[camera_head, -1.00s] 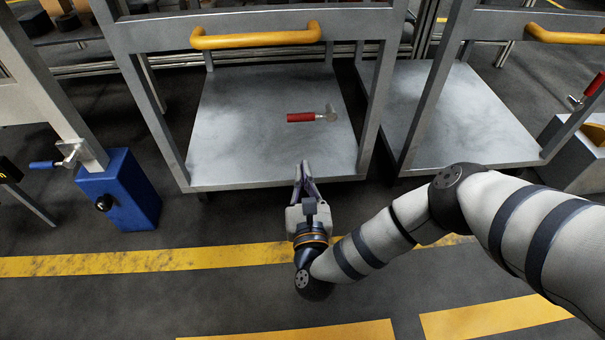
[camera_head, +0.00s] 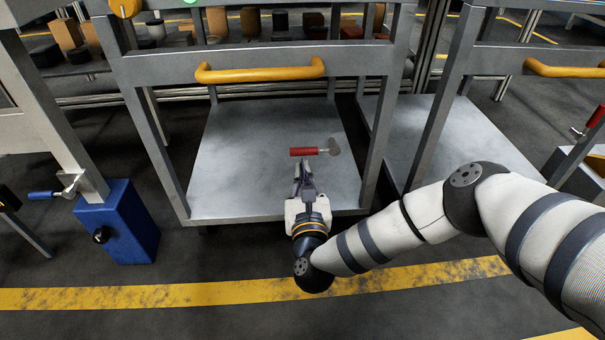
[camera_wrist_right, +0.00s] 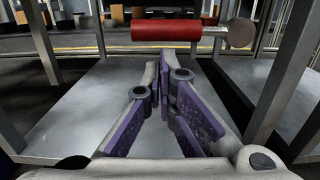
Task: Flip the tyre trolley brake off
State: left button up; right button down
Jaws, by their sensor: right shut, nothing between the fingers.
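The brake lever with a red handle (camera_head: 303,151) and a round metal end shows above the middle of the trolley's grey lower deck (camera_head: 230,185). The red handle (camera_wrist_right: 166,30) lies crosswise at the top of the right wrist view, with the metal disc (camera_wrist_right: 241,33) to its right. My right gripper (camera_head: 303,165) is shut and empty, its fingertips just in front of the red handle. In the right wrist view the fingertips (camera_wrist_right: 172,55) are just below the handle; I cannot tell whether they touch it. My left gripper is out of view.
The trolley's yellow push handle (camera_head: 260,74) and grey frame posts stand around the deck. A second trolley deck (camera_head: 470,140) is to the right. A blue block (camera_head: 118,220) on a post with a blue-handled lever is at left. Shelves with boxes are behind.

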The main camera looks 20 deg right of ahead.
aim_at(300, 149)
jog(key=shift+a+r+m, duration=0.2)
jog(key=shift+r+m, duration=0.35)
jog(key=shift+m, duration=1.15)
notch_tip(300, 149, up, 6)
jog(key=shift+f+p, duration=0.2)
jog(key=shift+p, duration=0.65)
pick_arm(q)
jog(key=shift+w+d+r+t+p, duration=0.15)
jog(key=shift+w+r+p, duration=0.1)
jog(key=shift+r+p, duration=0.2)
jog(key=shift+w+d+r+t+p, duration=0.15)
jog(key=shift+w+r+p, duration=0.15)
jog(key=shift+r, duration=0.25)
pick_arm(e)
jog(key=shift+m, duration=0.8)
jog(key=shift+s+d+r, duration=0.25)
jog(key=shift+d+r, duration=0.7)
jog(key=shift+r, duration=0.15)
jog(key=shift+s+d+r, duration=0.25)
jog(key=shift+d+r, duration=0.7)
jog(key=shift+r, duration=0.1)
jog(key=shift+d, duration=0.1)
